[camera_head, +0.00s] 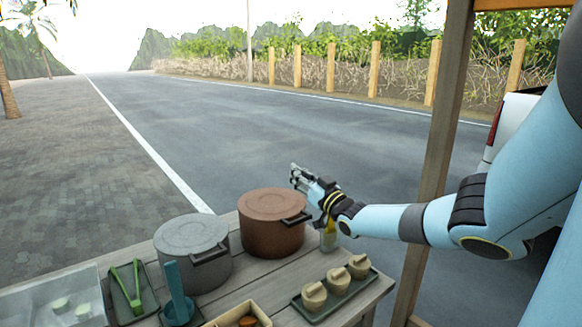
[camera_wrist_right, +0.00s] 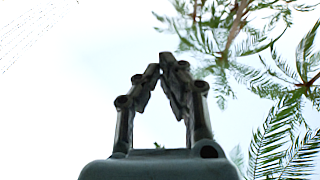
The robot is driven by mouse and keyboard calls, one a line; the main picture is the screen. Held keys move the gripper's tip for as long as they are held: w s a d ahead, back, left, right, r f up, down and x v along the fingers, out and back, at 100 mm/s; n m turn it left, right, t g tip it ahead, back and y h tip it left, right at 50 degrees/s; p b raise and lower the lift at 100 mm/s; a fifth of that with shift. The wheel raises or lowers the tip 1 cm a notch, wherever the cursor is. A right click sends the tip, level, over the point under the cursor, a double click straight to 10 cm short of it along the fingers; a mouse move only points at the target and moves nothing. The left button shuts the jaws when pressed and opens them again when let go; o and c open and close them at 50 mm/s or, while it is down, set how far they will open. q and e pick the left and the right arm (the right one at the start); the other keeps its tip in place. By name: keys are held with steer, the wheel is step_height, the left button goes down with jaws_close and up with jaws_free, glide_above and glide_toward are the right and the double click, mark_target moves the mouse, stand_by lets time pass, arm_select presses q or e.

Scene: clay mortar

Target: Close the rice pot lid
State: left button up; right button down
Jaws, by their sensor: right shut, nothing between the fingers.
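Two lidded pots stand on the wooden table. One is a brown pot (camera_head: 272,238) with a brown lid (camera_head: 274,203) lying flat on top and a dark handle on its right. The other is a grey pot (camera_head: 203,268) with a grey lid (camera_head: 191,234) on top. I cannot tell which one is the rice pot. My right gripper (camera_head: 294,172) is shut and empty, above and just right of the brown pot's lid, not visibly touching it. In the right wrist view my gripper's fingertips (camera_wrist_right: 166,62) meet against sky and palm leaves. My left gripper is not in view.
A green tray (camera_head: 318,317) with several small beige lidded pots stands at the front right. Green tongs (camera_head: 126,288), a blue ladle (camera_head: 176,296) and a clear box (camera_head: 40,304) are at the left. A wooden post (camera_head: 436,150) rises at the right.

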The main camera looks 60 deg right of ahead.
steer(key=s+a+f+t+b, duration=0.1)
steer(key=s+f+t+b, duration=0.1)
steer(key=f+b, duration=0.7)
steer(key=shift+s+f+h+b, duration=0.25)
steer(key=shift+s+h+b, duration=0.15)
steer(key=shift+s, duration=0.35)
step_height(320, 180, up, 10)
stand_by(0.3)
